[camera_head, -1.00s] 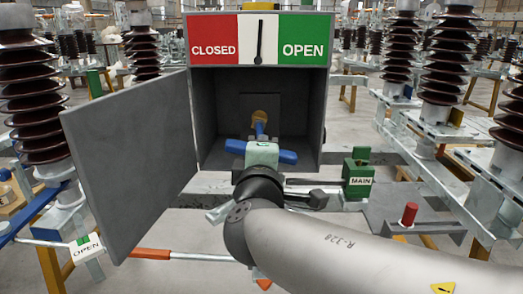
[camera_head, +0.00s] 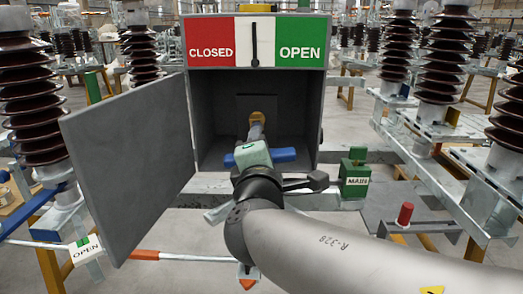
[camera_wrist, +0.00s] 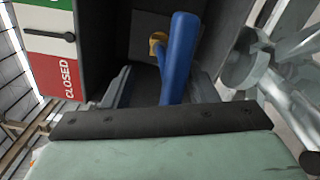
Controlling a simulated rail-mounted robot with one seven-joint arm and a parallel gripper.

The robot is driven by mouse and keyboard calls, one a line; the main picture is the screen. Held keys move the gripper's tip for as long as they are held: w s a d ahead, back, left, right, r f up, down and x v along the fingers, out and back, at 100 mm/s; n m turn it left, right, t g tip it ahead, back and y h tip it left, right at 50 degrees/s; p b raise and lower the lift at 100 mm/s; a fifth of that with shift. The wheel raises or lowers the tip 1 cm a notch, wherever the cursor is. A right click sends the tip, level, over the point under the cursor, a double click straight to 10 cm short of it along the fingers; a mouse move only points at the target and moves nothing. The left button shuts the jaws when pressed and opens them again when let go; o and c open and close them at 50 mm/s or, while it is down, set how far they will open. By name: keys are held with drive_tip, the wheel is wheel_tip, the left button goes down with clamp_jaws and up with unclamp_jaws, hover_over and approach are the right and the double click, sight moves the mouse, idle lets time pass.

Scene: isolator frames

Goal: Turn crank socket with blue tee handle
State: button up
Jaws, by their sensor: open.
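The blue tee handle (camera_head: 285,155) shows in the head view at the mouth of the grey box, its crossbar sticking out on both sides of my gripper (camera_head: 253,152). A grey shaft runs back to the brass crank socket (camera_head: 257,116) inside the box. In the wrist view the blue bar (camera_wrist: 181,52) stands between the two grey fingers of my gripper (camera_wrist: 163,85), closer to the right one. The socket (camera_wrist: 157,42) shows beside it. The jaws are open; the head view hides the fingertips behind the gripper body.
The box door (camera_head: 128,165) stands open on the left. A CLOSED/OPEN panel (camera_head: 228,42) tops the box, its pointer (camera_head: 254,42) upright on white. A green MAIN block (camera_head: 355,172) and a red knob (camera_head: 405,213) stand at the right. Insulators flank both sides.

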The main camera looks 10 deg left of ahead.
drive_tip(key=o, duration=0.6)
drive_tip(key=shift+c, duration=0.2)
drive_tip(key=shift+s, duration=0.1)
